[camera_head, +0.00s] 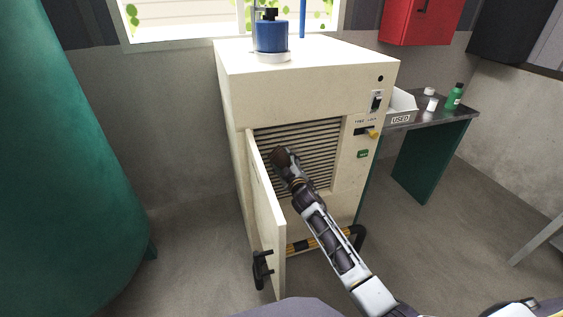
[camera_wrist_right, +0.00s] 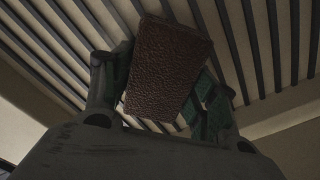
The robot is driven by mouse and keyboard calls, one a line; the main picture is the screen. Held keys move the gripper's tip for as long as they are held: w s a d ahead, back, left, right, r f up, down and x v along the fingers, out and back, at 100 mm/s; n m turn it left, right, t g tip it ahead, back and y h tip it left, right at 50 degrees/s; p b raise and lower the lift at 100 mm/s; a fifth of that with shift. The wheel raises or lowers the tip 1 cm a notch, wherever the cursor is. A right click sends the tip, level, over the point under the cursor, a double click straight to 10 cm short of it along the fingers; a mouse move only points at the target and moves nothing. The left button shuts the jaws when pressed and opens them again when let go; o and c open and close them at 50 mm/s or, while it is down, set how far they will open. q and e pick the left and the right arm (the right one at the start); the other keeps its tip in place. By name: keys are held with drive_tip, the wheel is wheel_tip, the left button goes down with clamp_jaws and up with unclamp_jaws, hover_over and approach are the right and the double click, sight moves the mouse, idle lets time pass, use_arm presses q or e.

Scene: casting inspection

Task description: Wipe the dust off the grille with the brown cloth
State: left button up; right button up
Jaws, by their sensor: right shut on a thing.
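The grille (camera_head: 318,140) is a panel of dark horizontal slats in the front of a cream cabinet (camera_head: 240,90). My right gripper (camera_head: 287,163) reaches in front of its left part. It is shut on the brown cloth (camera_wrist_right: 167,68), a rough-textured brown pad that shows small at the gripper's tip in the head view (camera_head: 280,154). In the wrist view the slats (camera_wrist_right: 255,40) lie close behind the cloth; I cannot tell whether it touches them. Part of the grille is hidden by my arm and the door. I cannot make out dust on the visible slats. My left gripper is out of view.
The cabinet door (camera_head: 264,215) stands open at the left of the grille, close to my right gripper. A yellow-and-black bar (camera_head: 305,244) is low in front. A side table (camera_head: 430,150) at the right holds a tray marked USED (camera_head: 398,108) and a green bottle (camera_head: 454,96).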

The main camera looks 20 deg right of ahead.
sight(310, 151)
drive_tip(key=shift+w+d+r, duration=0.1)
drive_tip(key=shift+d+r, duration=0.05)
drive_tip(key=shift+d, duration=0.9)
drive_tip(key=shift+d+p, duration=0.15)
drive_tip(key=shift+p, duration=0.15)
drive_tip(key=shift+d, duration=0.45)
drive_tip(key=shift+d+p, duration=0.6)
drive_tip(key=shift+d, duration=0.5)
drive_tip(key=shift+w+d+p, duration=0.1)
drive_tip(key=shift+d+p, duration=0.35)
drive_tip(key=shift+d, duration=1.2)
drive_tip(key=shift+d, duration=0.1)
drive_tip(key=shift+d, duration=0.55)
drive_tip(key=shift+d+p, duration=0.5)
drive_tip(key=shift+d, duration=0.55)
